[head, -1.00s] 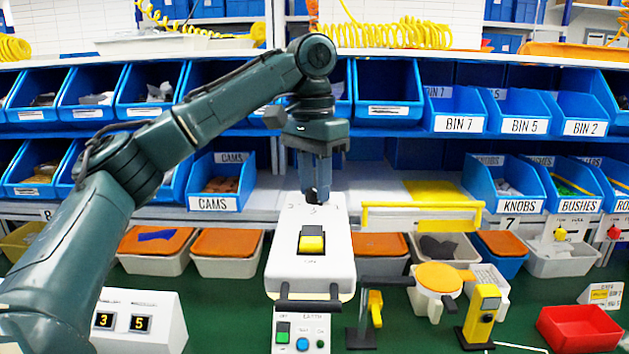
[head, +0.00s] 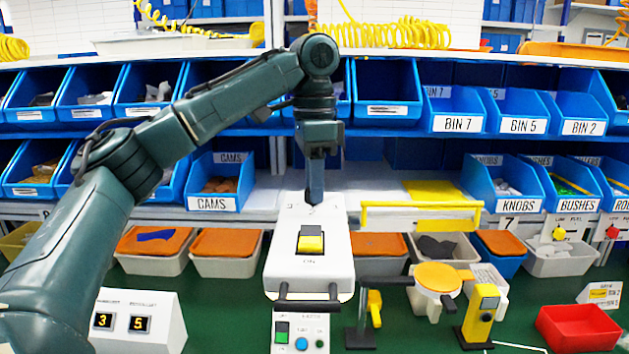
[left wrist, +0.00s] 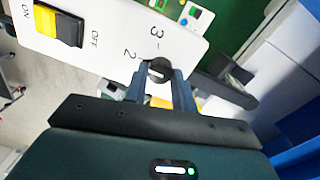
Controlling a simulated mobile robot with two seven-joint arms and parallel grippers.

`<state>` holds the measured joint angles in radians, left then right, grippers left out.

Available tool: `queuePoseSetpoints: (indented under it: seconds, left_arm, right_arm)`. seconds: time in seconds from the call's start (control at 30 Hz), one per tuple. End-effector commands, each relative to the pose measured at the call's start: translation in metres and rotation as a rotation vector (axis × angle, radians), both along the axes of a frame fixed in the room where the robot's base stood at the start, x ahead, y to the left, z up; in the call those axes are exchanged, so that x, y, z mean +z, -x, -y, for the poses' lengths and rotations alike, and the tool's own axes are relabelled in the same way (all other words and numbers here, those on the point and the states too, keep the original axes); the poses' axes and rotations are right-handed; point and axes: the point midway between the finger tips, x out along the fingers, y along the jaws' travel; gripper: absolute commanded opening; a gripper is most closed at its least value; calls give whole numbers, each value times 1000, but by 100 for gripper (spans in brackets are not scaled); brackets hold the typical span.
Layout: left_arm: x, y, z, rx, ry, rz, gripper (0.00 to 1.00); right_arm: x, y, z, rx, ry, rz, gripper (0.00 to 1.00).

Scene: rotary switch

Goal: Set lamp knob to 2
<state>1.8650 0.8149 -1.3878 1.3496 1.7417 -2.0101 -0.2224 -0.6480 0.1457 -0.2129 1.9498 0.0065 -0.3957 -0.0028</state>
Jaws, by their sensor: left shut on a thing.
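The white lamp box (head: 285,262) stands on the green bench in the head view, with a black and yellow rocker switch on its sloping face. My left gripper (head: 314,198) points down at the top of this face. In the left wrist view the small dark round knob (left wrist: 158,71) sits between the two fingers of my left gripper (left wrist: 159,76), which are shut on it. A pale mark crosses the knob. The printed 2 and 3 show beside it; which number the mark points at is not clear. Other numbers are hidden. My right gripper is not in view.
The rocker switch (head: 311,240) is close below the gripper. A yellow bar (head: 420,205) stands right of the box. A box with buttons (head: 301,332) is in front. A display box (head: 140,318) is at left, a red tray (head: 578,328) at right. Blue bins line the back.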

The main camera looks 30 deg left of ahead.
Motion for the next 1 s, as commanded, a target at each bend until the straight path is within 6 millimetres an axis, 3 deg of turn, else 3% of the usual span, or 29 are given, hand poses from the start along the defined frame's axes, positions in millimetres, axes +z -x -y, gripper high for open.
queuePoseSetpoints:
  seconds: [0.33,0.37,0.63,1.0]
  left_arm:
    - [1,0,0,-1,0,1,4]
    - [1,0,0,-1,0,1,27]
    - [0,0,0,0,1,1,48]
    - [9,-1,0,-1,-1,2,48]
  right_arm:
    - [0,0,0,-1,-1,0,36]
    - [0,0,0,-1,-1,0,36]
    - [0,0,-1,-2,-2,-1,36]
    - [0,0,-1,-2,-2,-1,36]
